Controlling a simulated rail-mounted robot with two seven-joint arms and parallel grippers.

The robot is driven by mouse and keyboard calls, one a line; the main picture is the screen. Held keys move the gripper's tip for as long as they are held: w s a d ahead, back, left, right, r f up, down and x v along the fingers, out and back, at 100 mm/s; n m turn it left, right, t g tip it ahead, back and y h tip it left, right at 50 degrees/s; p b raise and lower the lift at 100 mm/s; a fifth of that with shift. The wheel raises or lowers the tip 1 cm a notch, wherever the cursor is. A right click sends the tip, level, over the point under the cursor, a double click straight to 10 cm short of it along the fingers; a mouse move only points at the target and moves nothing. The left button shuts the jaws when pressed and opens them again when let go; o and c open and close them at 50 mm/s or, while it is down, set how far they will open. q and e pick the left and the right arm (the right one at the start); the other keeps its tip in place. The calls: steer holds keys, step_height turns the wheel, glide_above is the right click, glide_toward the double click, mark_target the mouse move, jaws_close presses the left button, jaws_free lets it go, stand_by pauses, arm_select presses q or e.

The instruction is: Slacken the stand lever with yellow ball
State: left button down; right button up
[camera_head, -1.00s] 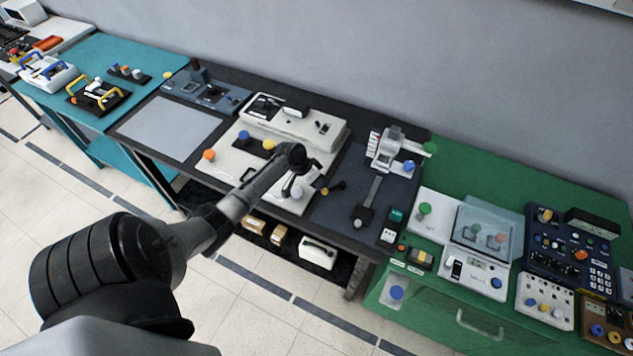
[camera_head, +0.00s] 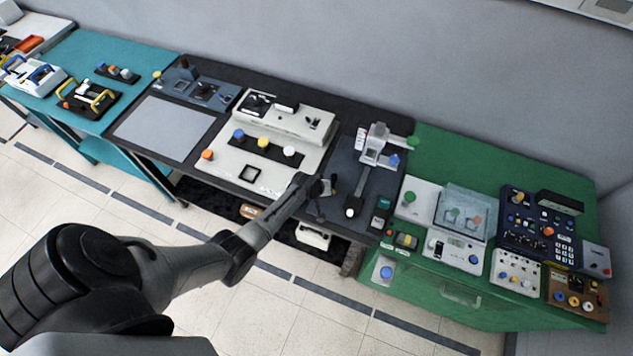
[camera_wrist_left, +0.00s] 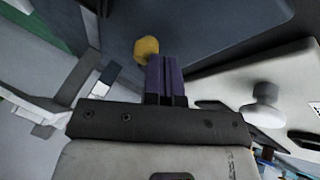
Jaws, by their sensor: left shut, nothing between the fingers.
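The yellow ball (camera_wrist_left: 147,47) of the lever shows in the left wrist view, just at the tips of my left gripper's fingers (camera_wrist_left: 163,60). I cannot tell whether they touch it. The fingers are shut together with nothing between them. In the head view my left gripper (camera_head: 322,186) is over the left edge of the dark grey board (camera_head: 345,168), and it hides the yellow ball there. The grey and white stand device (camera_head: 376,146) with blue and green knobs is further back on this board. My right gripper is not in view.
A white panel (camera_head: 222,168) with blue, yellow, white and orange knobs lies left of the gripper. Its white knob (camera_wrist_left: 265,95) shows close by in the wrist view. A slotted lever with a white ball (camera_head: 350,212) is to the right. Green and teal tables flank the dark one.

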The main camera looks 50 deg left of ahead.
arm_select(q)
steer(key=shift+w+d+p, duration=0.35)
steer(key=shift+w+d, duration=0.15)
steer(key=shift+d, duration=0.55)
steer(key=shift+s+r+p, duration=0.15)
steer(key=shift+r+p, duration=0.1)
steer(key=shift+p, duration=0.2)
steer(key=s+p, duration=0.1)
steer(key=s+a+r+p, duration=0.1)
steer(key=s+a+r, duration=0.1)
steer(key=shift+s+p, duration=0.15)
steer(key=shift+p, duration=0.25)
steer(key=d+p+v, duration=0.1)
steer(key=v, duration=0.7)
steer(key=shift+s+d+r, duration=0.15)
steer(key=shift+s+r, duration=0.1)
steer(key=shift+r, duration=0.05)
